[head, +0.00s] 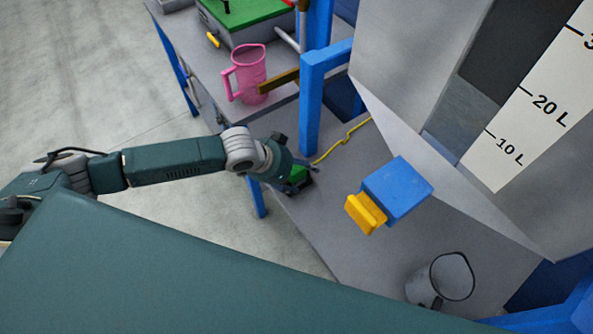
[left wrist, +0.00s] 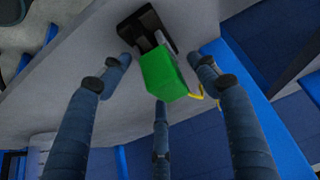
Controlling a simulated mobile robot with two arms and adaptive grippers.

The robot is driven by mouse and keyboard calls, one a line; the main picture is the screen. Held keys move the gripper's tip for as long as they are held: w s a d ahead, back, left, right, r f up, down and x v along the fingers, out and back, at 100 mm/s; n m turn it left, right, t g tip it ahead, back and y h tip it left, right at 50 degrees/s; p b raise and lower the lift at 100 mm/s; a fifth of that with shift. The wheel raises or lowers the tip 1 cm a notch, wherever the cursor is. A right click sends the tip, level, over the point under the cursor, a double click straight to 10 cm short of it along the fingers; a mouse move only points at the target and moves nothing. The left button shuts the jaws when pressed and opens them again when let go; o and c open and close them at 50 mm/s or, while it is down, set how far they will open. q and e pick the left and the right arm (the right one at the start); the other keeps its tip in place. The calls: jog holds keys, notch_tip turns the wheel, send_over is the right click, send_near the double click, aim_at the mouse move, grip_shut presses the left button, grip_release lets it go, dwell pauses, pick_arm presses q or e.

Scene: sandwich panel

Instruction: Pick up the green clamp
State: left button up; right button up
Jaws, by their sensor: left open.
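The green clamp (left wrist: 162,74), a green block joined to a black part, shows in the left wrist view, upper middle, against the grey table top. My left gripper (head: 296,180) is at the clamp. In the left wrist view its open fingers (left wrist: 160,75) stand on both sides of the green block, with a third finger below it. Contact with the clamp cannot be told. My right gripper is not in view.
A blue block with a yellow end (head: 397,190) stands right of the clamp. A yellow cord (head: 343,140) lies behind it, and a clear jug (head: 440,281) stands at front right. A blue post (head: 312,100) and a pink jug (head: 246,76) are farther back.

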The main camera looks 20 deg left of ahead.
aim_at(298, 169)
pick_arm(q)
jog(key=shift+w+f, duration=0.1)
jog(key=shift+f, duration=0.05)
jog(key=c, duration=1.3)
notch_tip(298, 169, up, 20)
jog(key=shift+r+b, duration=0.1)
jog(key=shift+b, duration=0.5)
